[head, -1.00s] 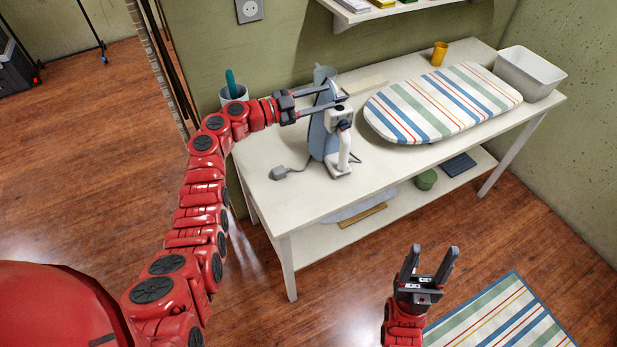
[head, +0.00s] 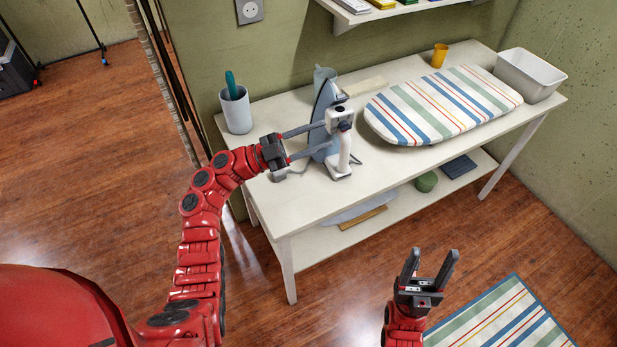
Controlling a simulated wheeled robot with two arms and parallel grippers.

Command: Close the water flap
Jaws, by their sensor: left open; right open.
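A blue-grey and white iron (head: 343,150) stands upright on its heel on the white table, its handle toward the front right. The water flap is too small to make out clearly; a small dark part shows near the top of the handle. My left gripper (head: 320,139) is open, its two fingers reaching from the left to the iron's upper body. I cannot tell whether the fingers touch it. My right gripper (head: 431,268) is open and empty, in front of the table and well away from the iron.
The table's front left is clear.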

